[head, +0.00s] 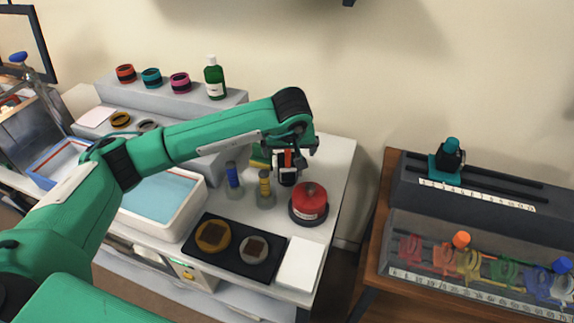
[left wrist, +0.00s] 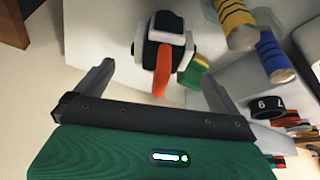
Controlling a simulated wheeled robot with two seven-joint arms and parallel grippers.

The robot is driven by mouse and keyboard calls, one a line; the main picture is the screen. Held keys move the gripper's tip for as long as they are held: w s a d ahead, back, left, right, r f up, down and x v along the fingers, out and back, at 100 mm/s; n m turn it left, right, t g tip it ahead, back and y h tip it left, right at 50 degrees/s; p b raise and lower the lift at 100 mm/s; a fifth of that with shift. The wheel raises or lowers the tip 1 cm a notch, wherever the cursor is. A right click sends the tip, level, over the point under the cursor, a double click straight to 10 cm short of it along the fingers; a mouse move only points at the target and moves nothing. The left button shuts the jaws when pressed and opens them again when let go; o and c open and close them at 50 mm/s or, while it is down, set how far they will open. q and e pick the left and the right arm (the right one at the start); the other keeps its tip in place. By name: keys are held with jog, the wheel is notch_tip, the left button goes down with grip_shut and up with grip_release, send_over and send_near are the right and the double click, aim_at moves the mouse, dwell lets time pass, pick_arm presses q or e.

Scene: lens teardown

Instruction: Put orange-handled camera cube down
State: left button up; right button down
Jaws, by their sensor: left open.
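The camera cube (head: 287,176) is a small black and white block with an orange handle, standing at the back right of the white bench. My left gripper (head: 284,150) is over it in the head view. In the left wrist view the cube (left wrist: 165,32) shows with its orange handle (left wrist: 162,72) pointing toward my left gripper (left wrist: 155,85). The fingers are spread wide, one on each side, with a gap between them and the handle. The gripper is open and empty. My right gripper is not in view.
A blue-banded cylinder (head: 233,178), a yellow-banded cylinder (head: 265,190) and a red round container (head: 309,202) stand close by. A black mat (head: 228,266) and white pad (head: 300,262) lie in front. A green and yellow block (left wrist: 198,72) is beside the cube.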

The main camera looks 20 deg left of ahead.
pick_arm(q)
jog(key=shift+w+a+f, duration=0.1)
jog(key=shift+w+f, duration=0.05)
jog(key=shift+f, duration=0.25)
jog(key=p+x, duration=0.1)
jog(key=x, duration=0.2)
jog(key=shift+a+f, duration=0.15)
jog(key=shift+w+f, duration=0.15)
jog(key=shift+f, duration=0.2)
jog(key=shift+c, duration=0.2)
jog(key=c, duration=0.7)
jog(key=shift+r, duration=0.1)
jog(key=c, duration=0.8)
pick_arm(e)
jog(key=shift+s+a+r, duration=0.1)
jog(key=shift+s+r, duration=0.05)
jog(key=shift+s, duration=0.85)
